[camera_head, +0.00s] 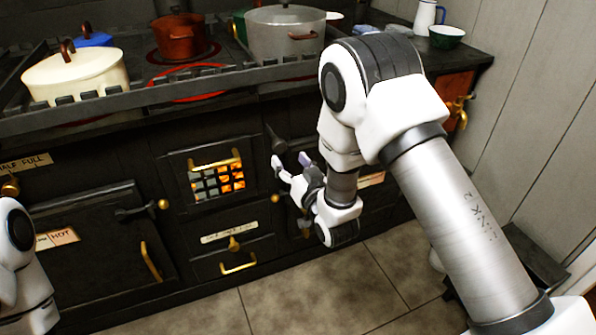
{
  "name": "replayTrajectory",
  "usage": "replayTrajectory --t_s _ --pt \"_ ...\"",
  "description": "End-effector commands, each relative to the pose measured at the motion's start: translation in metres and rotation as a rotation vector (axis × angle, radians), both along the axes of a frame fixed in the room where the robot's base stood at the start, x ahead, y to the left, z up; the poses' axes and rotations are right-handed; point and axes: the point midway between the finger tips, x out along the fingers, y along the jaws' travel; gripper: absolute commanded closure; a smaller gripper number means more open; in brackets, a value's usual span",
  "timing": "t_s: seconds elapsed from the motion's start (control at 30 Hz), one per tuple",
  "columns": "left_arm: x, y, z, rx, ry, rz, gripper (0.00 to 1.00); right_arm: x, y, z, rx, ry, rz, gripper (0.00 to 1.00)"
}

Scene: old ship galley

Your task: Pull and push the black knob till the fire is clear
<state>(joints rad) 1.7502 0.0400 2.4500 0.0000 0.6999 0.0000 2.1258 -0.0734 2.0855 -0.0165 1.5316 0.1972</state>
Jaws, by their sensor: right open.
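A black knob (276,142) sticks out of the dark stove front, just right of the fire window. The fire window (217,179) has a grate; orange flame shows in its right part, while its left panes look grey. My right gripper (290,161) is open and empty, with its fingertips just below the knob in the picture. I cannot tell whether a finger touches the knob. My left arm shows only in part at the lower left edge, and its gripper is out of view.
A cream pot (75,78), a copper pot (175,38) and a large grey pot (285,35) stand on the stove top behind a raised rail (150,95). Below the window is a drawer with a brass handle (238,263). The tiled floor (300,290) in front is clear.

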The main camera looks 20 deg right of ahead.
Motion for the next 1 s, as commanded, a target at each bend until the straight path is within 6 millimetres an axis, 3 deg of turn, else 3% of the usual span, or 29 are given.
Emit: replayTrajectory --t_s 0.1,0.2,0.5,0.53,0.67,0.7,0.87,1.0 --pt "0.0 0.0 0.0 0.0 0.0 0.0 0.6 -0.029 -0.002 -0.001 0.0 0.003 -0.001 0.38" --pt "0.0 0.0 0.0 0.0 0.0 0.0 0.6 -0.044 -0.004 -0.001 0.0 0.003 -0.001 0.38" --pt "0.0 0.0 0.0 0.0 0.0 0.0 0.6 -0.051 -0.004 0.0 0.0 0.0 0.0 0.38" --pt "0.0 0.0 0.0 0.0 0.0 0.0 0.6 -0.051 -0.004 0.0 0.0 0.0 0.0 0.42" --pt "0.0 0.0 0.0 0.0 0.0 0.0 0.6 -0.051 -0.004 0.0 0.072 0.005 0.0 0.88" --pt "0.0 0.0 0.0 0.0 0.0 0.0 0.6 -0.051 -0.003 0.001 0.144 0.008 0.004 1.0" --pt "0.0 0.0 -0.004 0.0 0.0 0.0 0.6 -0.068 0.003 -0.005 0.664 0.089 0.05 1.0" --pt "0.0 0.0 -0.027 0.0 0.0 0.0 0.6 -0.091 -0.008 -0.013 1.196 0.167 0.058 1.0"
